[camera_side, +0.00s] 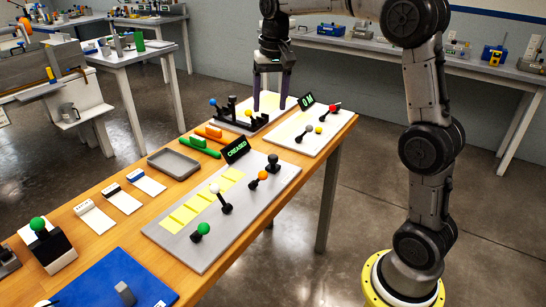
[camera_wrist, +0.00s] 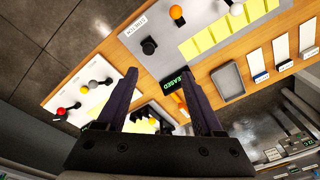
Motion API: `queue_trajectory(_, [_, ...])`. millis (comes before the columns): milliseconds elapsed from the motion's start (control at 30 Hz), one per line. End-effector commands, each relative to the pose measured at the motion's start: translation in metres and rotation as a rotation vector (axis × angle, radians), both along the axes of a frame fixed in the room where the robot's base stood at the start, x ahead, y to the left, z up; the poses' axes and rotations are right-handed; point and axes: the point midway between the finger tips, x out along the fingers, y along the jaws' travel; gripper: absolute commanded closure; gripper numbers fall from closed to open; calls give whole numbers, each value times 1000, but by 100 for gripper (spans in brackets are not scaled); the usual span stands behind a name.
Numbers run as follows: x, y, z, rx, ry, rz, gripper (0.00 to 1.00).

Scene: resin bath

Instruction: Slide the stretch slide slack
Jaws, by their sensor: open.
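My gripper (camera_side: 270,104) is open and empty, fingers pointing down, near the far end of the wooden bench. It also shows in the wrist view (camera_wrist: 158,78). I cannot tell which control is the stretch slide. The grey panel (camera_side: 180,243) bears yellow pads and levers with green (camera_side: 203,228), white (camera_side: 214,188) and orange (camera_side: 262,175) balls, plus a black knob (camera_side: 273,160). Its display (camera_side: 236,150) reads CREASED. A label (camera_wrist: 132,31) by the black knob (camera_wrist: 149,46) is not readable. A black rack with a blue ball (camera_side: 212,102) stands near my gripper, partly hidden in the wrist view.
A second panel (camera_side: 325,141) with red, yellow and grey balls and an ON display (camera_side: 307,101) is at the right. A grey tray (camera_side: 174,164), green and orange handled pieces and white blocks lie left of the grey panel. A blue mat (camera_side: 100,281) is in front.

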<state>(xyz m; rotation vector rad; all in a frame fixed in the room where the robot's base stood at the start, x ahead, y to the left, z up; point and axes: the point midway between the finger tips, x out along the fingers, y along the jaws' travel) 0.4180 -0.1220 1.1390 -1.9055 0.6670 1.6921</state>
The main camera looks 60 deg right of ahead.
Motion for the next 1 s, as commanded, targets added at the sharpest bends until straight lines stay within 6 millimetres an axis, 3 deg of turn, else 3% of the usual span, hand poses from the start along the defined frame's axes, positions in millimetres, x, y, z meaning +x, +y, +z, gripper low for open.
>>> queue_trajectory(100, [17,-23,-31,17,53,-37,31])
queue_trajectory(300, [18,-38,-60,35,108,-66,31])
queue_trajectory(467, [16,-39,-74,36,110,-69,31])
queue_trajectory(1000, [16,-38,-173,36,110,-68,31])
